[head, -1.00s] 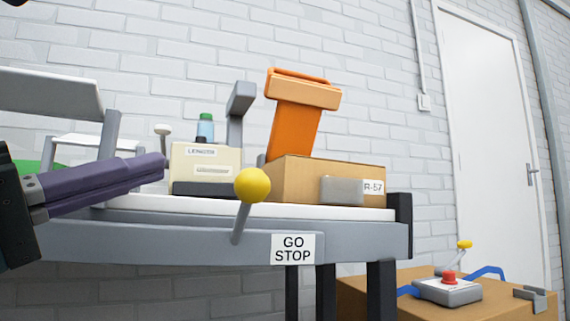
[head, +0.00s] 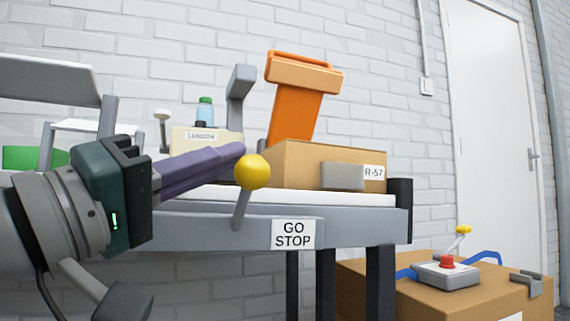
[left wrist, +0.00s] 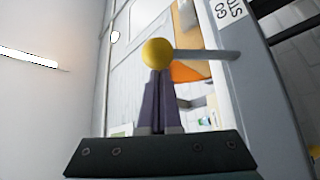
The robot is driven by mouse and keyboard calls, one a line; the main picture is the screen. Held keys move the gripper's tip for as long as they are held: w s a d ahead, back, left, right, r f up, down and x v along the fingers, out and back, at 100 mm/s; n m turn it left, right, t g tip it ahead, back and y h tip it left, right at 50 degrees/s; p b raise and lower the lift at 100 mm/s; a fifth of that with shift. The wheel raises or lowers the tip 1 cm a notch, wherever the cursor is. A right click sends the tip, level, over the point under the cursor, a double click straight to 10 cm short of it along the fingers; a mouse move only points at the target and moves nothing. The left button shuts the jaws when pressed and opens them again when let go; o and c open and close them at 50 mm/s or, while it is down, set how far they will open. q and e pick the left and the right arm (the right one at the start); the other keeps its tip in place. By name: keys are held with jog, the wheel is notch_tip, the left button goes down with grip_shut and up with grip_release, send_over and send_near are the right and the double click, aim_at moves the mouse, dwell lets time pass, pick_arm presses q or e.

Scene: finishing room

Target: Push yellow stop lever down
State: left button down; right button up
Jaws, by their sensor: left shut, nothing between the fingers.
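The stop lever is a grey rod with a yellow ball knob (head: 252,171) on the front of the grey table, just left of the GO STOP label (head: 293,234). The knob stands up at the top of its rod. My left gripper (head: 241,151) comes in from the left with its purple fingers shut and empty. Its tips are right at the upper left of the knob; I cannot tell whether they touch. In the left wrist view the yellow knob (left wrist: 158,53) is right at the tips, with its rod running to the right. My right gripper is not in view.
A carton (head: 410,300) at lower right bears a control box with a red button (head: 447,262). A door (head: 490,130) is behind.

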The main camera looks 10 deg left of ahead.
aim_at(239, 181)
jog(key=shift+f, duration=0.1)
pick_arm(q)
jog(key=f+m+h+b, duration=0.1)
jog(key=m+b, duration=0.1)
jog(key=b, duration=0.2)
jog(key=s+f+m+h+b, duration=0.1)
jog(key=m+h+b, duration=0.1)
jog(key=b, duration=0.1)
jog(key=s+d+f+m+h+b, duration=0.1)
jog(key=m+h+b, duration=0.1)
jog(key=m+b, duration=0.1)
jog(key=shift+d+f+g+b, duration=0.1)
jog(key=shift+f+g+b, duration=0.25)
jog(key=shift+b, duration=0.45)
jog(key=shift+r, duration=0.1)
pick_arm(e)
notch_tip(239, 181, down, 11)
pick_arm(q)
jog(key=shift+r, duration=0.15)
